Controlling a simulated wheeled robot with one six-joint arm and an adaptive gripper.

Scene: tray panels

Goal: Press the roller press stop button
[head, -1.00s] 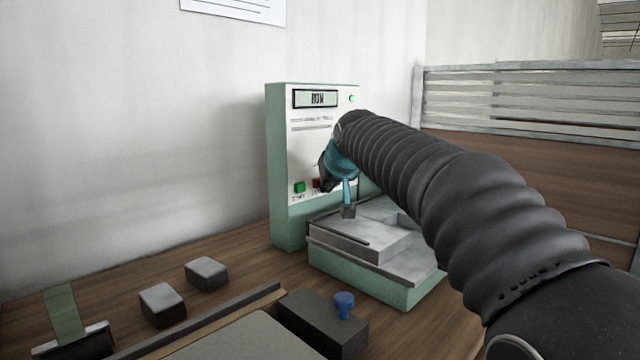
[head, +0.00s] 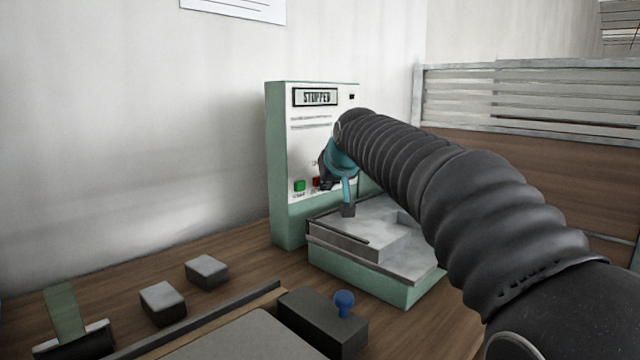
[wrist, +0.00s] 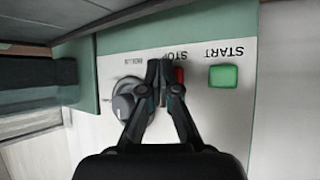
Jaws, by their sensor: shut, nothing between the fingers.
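The roller press (head: 279,170) is a green machine with a white front panel. Its display (head: 317,97) reads STOPPED, and the small lamp (head: 352,97) at the panel's upper right is dark. The red stop button (head: 316,181) shows partly beside my gripper; in the wrist view the red button (wrist: 179,76) is at the right fingertip, partly covered by it. My gripper (wrist: 161,68) is shut and empty, its tips at the panel by the STOP label. I cannot tell whether they touch the button. The green START button (wrist: 224,76) is to the right in the wrist view.
A grey dial (wrist: 127,101) sits left of the fingers in the wrist view. The press's metal bed (head: 375,235) juts out below the panel. Two grey blocks (head: 162,303) and a dark box with a blue knob (head: 344,302) stand on the wooden table.

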